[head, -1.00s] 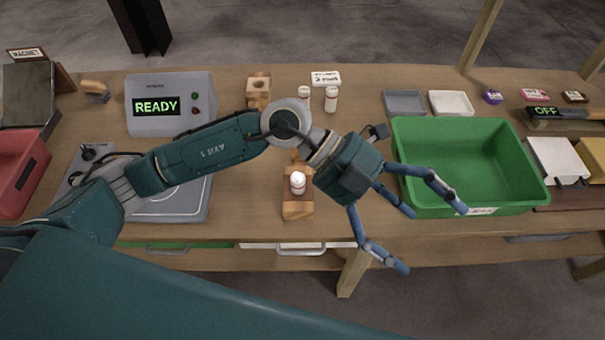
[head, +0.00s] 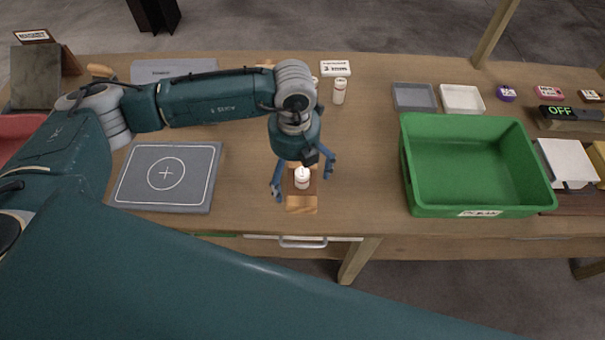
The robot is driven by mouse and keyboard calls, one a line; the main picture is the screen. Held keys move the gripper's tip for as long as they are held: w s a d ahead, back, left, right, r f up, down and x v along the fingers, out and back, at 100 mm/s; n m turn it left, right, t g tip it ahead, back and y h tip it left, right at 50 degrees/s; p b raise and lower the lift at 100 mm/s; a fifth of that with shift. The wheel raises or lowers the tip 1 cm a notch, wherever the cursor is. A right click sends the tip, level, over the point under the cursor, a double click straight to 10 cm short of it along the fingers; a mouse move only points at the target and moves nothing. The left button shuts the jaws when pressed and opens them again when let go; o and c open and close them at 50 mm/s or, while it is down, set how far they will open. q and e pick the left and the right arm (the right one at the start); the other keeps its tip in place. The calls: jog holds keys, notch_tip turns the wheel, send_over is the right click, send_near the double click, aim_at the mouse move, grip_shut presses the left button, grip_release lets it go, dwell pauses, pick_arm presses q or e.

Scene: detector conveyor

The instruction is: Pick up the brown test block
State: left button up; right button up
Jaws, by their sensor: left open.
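The small dark brown block (head: 590,96) with a white label lies at the far right of the table, in a row with a pink block and a purple one. My left gripper (head: 303,184) points down at the table's front middle, far from the brown block. Its blue fingers are open on either side of a white-capped bottle (head: 302,176) on a wooden stand (head: 301,203). I cannot tell whether the fingers touch it. My right gripper is not in view.
A green bin (head: 409,190) stands right of the gripper. A pink block (head: 549,92), a purple block (head: 506,94) and an OFF-marked device (head: 572,112) are at the right. A grey pad (head: 200,187) with a cross lies left. Bare table lies between stand and bin.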

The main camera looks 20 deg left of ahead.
pick_arm(q)
notch_tip(320, 180, down, 4)
jog(key=shift+r+p, duration=0.2)
jog(key=shift+p, duration=0.8)
jog(key=shift+f, duration=0.55)
jog(key=c, duration=1.3)
jog(key=shift+c, duration=0.3)
jog(key=shift+w+r, duration=0.1)
jog(key=shift+r, duration=0.05)
